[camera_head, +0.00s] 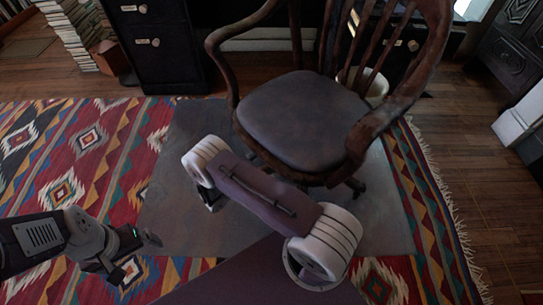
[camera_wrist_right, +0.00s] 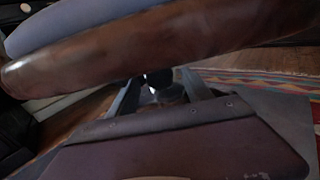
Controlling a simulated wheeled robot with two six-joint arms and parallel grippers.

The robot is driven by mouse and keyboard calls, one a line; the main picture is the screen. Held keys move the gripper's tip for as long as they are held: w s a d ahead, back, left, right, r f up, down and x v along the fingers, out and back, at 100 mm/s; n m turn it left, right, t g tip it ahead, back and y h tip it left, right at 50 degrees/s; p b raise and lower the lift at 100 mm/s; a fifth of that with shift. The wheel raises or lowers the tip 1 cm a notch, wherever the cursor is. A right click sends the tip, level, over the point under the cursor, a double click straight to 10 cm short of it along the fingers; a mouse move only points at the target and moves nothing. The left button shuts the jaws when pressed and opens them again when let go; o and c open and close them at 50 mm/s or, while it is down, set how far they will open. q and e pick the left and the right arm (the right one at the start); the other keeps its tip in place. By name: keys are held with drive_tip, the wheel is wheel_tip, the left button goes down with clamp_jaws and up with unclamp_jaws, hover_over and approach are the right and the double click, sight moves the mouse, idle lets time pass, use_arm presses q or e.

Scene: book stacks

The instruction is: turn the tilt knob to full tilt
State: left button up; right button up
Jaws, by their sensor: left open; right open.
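The wooden armchair with a dark seat (camera_head: 305,118) stands on a grey mat. In the right wrist view, its wooden seat edge (camera_wrist_right: 150,50) crosses the top, with the blue-grey seat (camera_wrist_right: 75,22) above it. My right gripper (camera_wrist_right: 158,82) is open under that edge. A dark rounded shape (camera_wrist_right: 160,78), possibly the tilt knob, shows between its two fingers. I cannot tell whether they touch it. In the head view the knob is hidden under the seat. My left gripper (camera_head: 134,257) is open and empty over the rug, left of the chair.
The grey mat (camera_head: 165,215) lies on a patterned rug (camera_head: 85,140). Dark drawer cabinets (camera_head: 155,45) stand behind the chair. A book stack (camera_head: 68,35) is at the far left. A pale round bin (camera_head: 375,85) is behind the seat. Wooden floor (camera_head: 490,200) is clear at the right.

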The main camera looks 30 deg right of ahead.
clamp_jaws()
drive_tip(key=shift+s+n+p, duration=0.1)
drive_tip(key=shift+n+p, duration=1.15)
drive_tip(key=shift+n, duration=2.05)
drive_tip(key=shift+n, duration=0.3)
unclamp_jaws()
